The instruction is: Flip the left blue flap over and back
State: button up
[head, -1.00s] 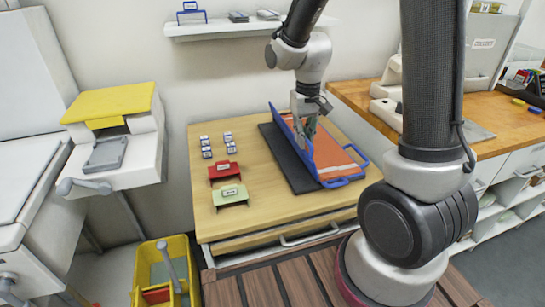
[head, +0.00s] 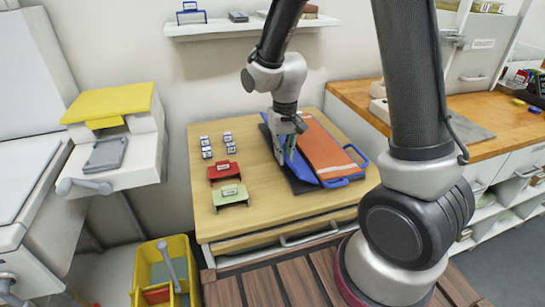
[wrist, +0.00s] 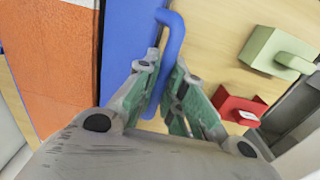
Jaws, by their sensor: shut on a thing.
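The left blue flap (head: 305,172) is folded down low toward the left, over the dark base (head: 301,187) on the wooden table. In the wrist view, the flap (wrist: 128,40) is a flat blue panel with a rounded blue handle loop at its edge. My gripper (head: 286,162) is shut on that handle, its green-padded fingers (wrist: 164,82) on either side of it. The gripper hides part of the flap in the head view. The orange panel (head: 322,148) lies just right of the flap. I cannot tell whether the flap rests fully flat.
Red (head: 224,171) and green (head: 231,195) holders stand left of the base, with several small labelled blocks (head: 206,147) behind them. A blue handle (head: 357,157) sticks out at the right of the orange panel. The table's (head: 270,222) front left is clear.

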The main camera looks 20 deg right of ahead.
aim_at(275, 179)
jog(key=shift+a+f, duration=0.35)
jog(key=shift+f, duration=0.2)
jog(key=shift+a+f, duration=0.35)
jog(key=shift+f, duration=0.2)
jog(key=shift+w+a+f, duration=0.1)
jog(key=shift+a+f, duration=0.1)
jog(key=shift+f, duration=0.4)
jog(key=shift+a+f, duration=0.15)
jog(key=shift+f, duration=0.4)
jog(key=shift+o, duration=0.8)
jog(key=shift+a+f, duration=0.15)
jog(key=shift+f, duration=1.1)
jog(key=o, duration=0.3)
notch_tip(275, 179, up, 8)
jog(key=shift+r, duration=0.1)
